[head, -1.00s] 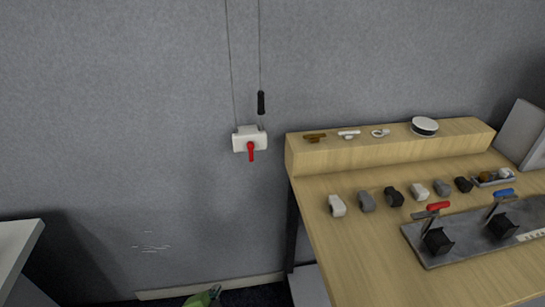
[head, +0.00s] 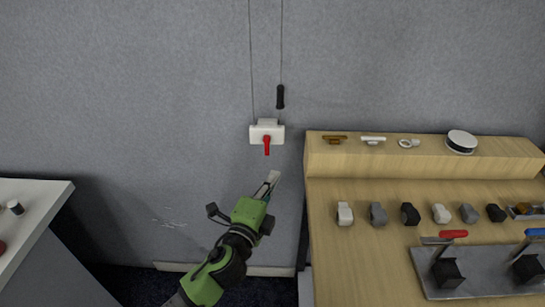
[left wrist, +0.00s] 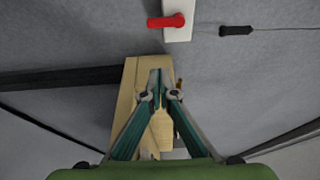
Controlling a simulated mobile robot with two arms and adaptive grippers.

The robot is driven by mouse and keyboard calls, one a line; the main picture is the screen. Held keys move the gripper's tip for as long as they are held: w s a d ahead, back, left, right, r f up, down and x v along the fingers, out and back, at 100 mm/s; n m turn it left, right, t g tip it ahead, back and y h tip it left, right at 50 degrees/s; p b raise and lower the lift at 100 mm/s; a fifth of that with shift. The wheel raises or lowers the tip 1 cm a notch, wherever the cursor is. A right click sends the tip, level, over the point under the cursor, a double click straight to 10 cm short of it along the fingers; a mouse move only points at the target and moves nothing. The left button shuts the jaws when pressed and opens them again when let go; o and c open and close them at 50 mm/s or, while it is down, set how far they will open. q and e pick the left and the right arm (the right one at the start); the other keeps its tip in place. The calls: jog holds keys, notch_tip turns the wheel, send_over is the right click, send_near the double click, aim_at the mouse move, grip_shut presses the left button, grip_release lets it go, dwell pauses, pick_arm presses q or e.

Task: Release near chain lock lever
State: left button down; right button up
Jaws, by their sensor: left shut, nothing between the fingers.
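The chain lock is a white box (head: 267,132) on the grey wall, with a red lever (head: 267,145) pointing down from its front. In the left wrist view the red lever (left wrist: 166,21) and the white box (left wrist: 178,18) are at the top, beyond my fingertips. My left gripper (head: 273,176) is just below the lever in the head view, apart from it. Its fingers (left wrist: 160,80) are shut with nothing between them. My right gripper is not in view.
Two thin cords run up from the box, one with a black handle (head: 281,97). A wooden table (head: 375,265) with several small parts stands at the right, its raised ledge (head: 420,160) close to the gripper. A white surface (head: 35,210) is at the left. Bare wall lies between.

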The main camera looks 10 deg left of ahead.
aim_at(267, 146)
pick_arm(q)
jog(key=w+d+p, duration=0.1)
jog(key=w+d, duration=0.1)
jog(key=w, duration=0.8)
jog(key=a, duration=0.2)
jog(key=s+a+p, duration=0.1)
jog(key=a, duration=0.1)
jog(key=shift+a, duration=0.2)
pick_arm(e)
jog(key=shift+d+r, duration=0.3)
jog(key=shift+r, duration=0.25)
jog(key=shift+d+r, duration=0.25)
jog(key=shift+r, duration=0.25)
pick_arm(q)
jog(key=shift+w, duration=0.1)
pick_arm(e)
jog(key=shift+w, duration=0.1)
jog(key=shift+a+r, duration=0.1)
